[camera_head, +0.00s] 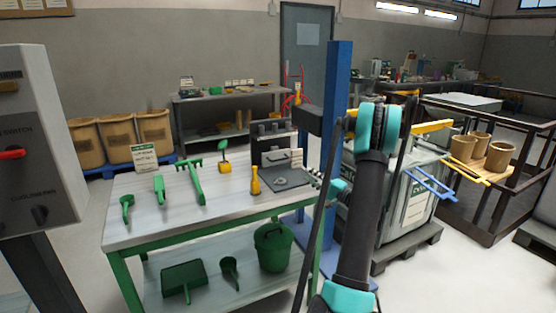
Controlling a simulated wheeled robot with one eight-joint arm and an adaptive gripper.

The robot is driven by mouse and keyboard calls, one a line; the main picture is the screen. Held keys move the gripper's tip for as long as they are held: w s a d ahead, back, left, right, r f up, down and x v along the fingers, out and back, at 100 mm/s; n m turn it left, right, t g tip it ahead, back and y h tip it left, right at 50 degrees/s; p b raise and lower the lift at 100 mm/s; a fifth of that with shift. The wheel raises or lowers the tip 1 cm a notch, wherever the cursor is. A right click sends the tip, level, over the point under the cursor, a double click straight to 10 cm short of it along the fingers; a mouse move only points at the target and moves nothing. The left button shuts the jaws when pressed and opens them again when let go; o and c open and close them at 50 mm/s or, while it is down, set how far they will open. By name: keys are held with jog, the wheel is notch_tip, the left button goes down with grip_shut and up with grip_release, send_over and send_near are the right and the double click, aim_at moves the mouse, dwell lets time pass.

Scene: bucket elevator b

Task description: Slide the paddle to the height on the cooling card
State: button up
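I cannot pick out the paddle for certain. A blue upright post (338,120) stands right of the table, with a dark block (308,118) on its left side. A yellow bar (433,127) and a blue fork-like frame (432,184) show at the right, beyond my arm. A white card with small print (145,156) stands at the back of the table; whether it is the cooling card, I cannot read. My arm rises through the right middle and hides part of the grey bin (408,208). My gripper seems to be near the teal wrist, small and dark (316,178); its fingers are unclear.
A table (150,230) holds green hand tools, a yellow-handled tool (255,181) and a dark tray (285,180). A green bucket (273,247) stands on its lower shelf. Railings (490,120) enclose the right.

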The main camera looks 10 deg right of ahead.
aim_at(278, 157)
jog(key=x, duration=1.7)
jog(key=shift+a+r, duration=0.1)
jog(key=shift+r, duration=0.05)
grip_shut()
